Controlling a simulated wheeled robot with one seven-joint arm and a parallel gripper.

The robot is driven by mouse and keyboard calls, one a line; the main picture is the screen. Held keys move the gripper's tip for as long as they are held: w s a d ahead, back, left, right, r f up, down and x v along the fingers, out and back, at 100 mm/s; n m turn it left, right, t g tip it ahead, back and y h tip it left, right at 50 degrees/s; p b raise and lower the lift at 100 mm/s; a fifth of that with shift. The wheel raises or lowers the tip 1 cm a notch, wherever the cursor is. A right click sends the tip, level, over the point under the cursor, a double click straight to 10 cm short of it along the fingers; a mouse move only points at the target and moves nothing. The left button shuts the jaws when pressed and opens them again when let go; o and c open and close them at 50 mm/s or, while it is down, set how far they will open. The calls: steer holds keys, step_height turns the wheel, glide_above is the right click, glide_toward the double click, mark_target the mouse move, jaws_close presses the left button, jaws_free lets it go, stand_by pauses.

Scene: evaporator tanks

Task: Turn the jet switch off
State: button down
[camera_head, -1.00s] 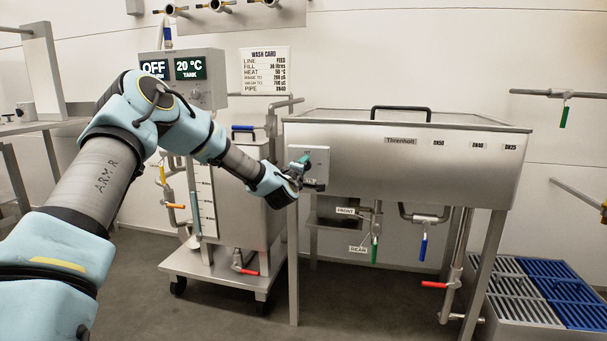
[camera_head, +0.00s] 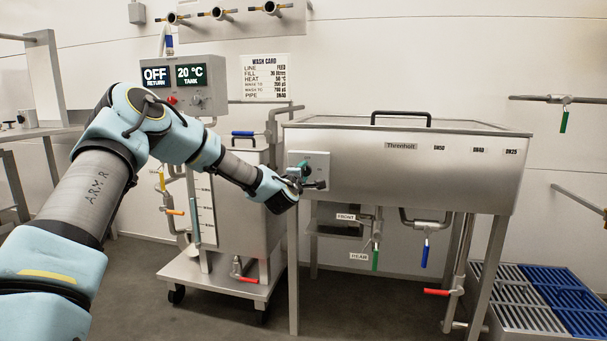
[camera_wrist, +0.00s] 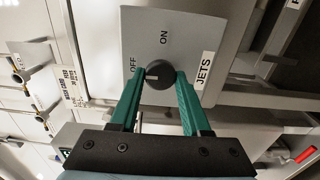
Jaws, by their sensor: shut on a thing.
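The jet switch is a black round knob (camera_wrist: 159,90) on a grey box (camera_wrist: 187,22) labelled JETS, with OFF and ON marked on its face. A pale mark on the knob lies on the side towards OFF; its exact angle is hard to read. My gripper (camera_wrist: 160,88) is shut on the knob, one green finger on each side. In the head view the switch box (camera_head: 322,160) is on the left end of the steel tank (camera_head: 355,150), and my gripper (camera_head: 308,177) is at its front, partly hiding the knob.
A wheeled cart (camera_head: 205,281) with a tank and a control panel (camera_head: 211,75) reading OFF and 20 °C stands left of the steel tank. Valves with green (camera_head: 376,259), blue (camera_head: 425,257) and red (camera_head: 436,292) handles hang below. Grates (camera_head: 520,310) lie at right.

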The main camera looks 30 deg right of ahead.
steer(key=shift+c, duration=2)
jaws_free()
steer(key=shift+a, duration=0.1)
steer(key=v, duration=1)
steer(key=shift+s+a, duration=0.25)
steer(key=shift+s, duration=0.05)
